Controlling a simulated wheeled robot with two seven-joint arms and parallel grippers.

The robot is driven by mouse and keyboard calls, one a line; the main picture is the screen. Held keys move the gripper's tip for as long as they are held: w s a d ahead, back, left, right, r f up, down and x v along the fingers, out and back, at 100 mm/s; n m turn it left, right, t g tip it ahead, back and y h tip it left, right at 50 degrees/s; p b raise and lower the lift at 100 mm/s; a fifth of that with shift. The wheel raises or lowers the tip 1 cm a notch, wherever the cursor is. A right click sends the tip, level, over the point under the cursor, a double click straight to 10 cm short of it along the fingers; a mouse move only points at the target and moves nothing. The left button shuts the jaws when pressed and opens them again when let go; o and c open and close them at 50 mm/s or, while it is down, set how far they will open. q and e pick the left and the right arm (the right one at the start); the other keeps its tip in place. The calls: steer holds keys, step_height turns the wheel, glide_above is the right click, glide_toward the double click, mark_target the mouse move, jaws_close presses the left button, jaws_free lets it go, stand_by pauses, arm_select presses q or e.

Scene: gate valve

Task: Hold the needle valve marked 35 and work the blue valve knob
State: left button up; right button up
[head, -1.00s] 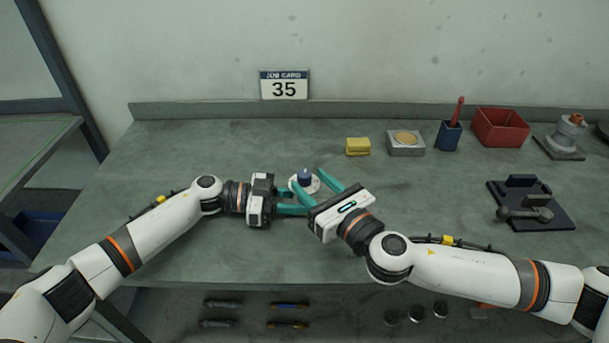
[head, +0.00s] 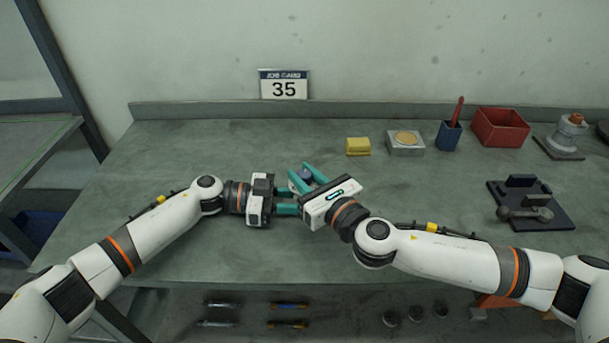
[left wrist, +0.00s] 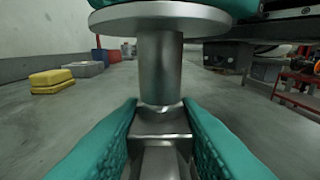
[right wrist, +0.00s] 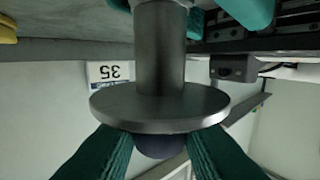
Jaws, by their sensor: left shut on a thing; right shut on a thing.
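The valve stands on the bench, mostly hidden by my grippers in the head view. Its dark blue knob (head: 305,175) shows between the right fingers. My left gripper (head: 287,201) comes in from the left and is shut on the valve's squared metal body (left wrist: 160,125), below a round stem (left wrist: 160,65) and wide disc (left wrist: 160,14). My right gripper (head: 302,171) is shut on the knob, which shows dark below the disc (right wrist: 160,107) in the upside-down right wrist view. No number shows on the valve itself.
A yellow block (head: 358,147), grey box (head: 405,144), blue cup (head: 448,136), red bin (head: 500,127) and dark plate with a fitting (head: 530,205) stand to the right. The bench's left side is clear.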

steer(key=n+g+y, duration=0.4)
steer(key=g, duration=0.1)
steer(key=shift+w+y, duration=0.1)
steer(key=shift+y, duration=0.2)
steer(key=shift+n+g+y, duration=1)
steer(key=shift+n+g, duration=0.7)
steer(key=shift+g, duration=0.8)
steer(key=o, duration=1)
